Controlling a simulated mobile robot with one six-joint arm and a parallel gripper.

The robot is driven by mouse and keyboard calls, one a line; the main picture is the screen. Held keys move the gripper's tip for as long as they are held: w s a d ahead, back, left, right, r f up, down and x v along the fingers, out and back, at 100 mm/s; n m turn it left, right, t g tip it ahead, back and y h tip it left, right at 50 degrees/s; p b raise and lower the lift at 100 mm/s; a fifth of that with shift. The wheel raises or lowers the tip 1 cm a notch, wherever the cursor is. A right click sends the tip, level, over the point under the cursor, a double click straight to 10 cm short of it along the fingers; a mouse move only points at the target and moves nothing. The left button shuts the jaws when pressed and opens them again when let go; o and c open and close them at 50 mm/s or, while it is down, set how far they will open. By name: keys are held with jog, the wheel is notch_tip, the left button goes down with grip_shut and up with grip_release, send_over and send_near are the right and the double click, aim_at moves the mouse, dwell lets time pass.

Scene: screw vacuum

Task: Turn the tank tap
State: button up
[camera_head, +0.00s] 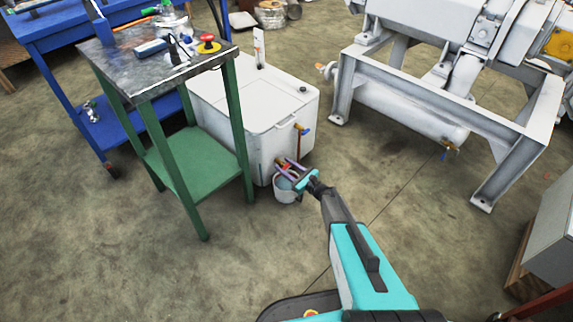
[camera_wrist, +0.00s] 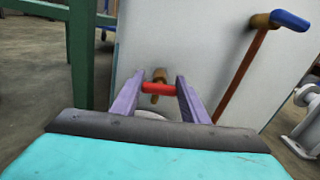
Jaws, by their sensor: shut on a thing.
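The white tank (camera_head: 279,122) stands on the floor in the head view, and its pale wall (camera_wrist: 205,55) fills much of the wrist view. The tank tap is low on that wall, with a brass body (camera_wrist: 159,75) and a red handle (camera_wrist: 158,88). My gripper (camera_head: 286,168) reaches low to the tank's near corner. In the wrist view its two purple fingers (camera_wrist: 158,86) are on either side of the red handle and shut on it. The handle lies roughly crosswise between them. Fine contact is hard to see.
A second tap with a blue handle (camera_wrist: 290,20) sits higher on the tank, above a brown pipe. A white bucket (camera_head: 284,190) stands under my gripper. A green table (camera_head: 190,172) is close on the left. A white machine frame (camera_head: 485,128) stands right. Floor in front is clear.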

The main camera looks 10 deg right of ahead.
jog(key=shift+w+d+r+m+p, duration=0.1)
jog(key=shift+w+r+m+p, duration=0.1)
jog(key=shift+m+p, duration=0.3)
jog(key=o, duration=1.1)
jog(key=shift+c, duration=0.2)
jog(key=shift+f, duration=0.1)
jog(key=shift+s, duration=0.1)
jog(key=p+v, duration=0.2)
jog(key=v, duration=1.1)
jog(key=shift+s+d, duration=0.2)
jog(key=shift+s, duration=0.15)
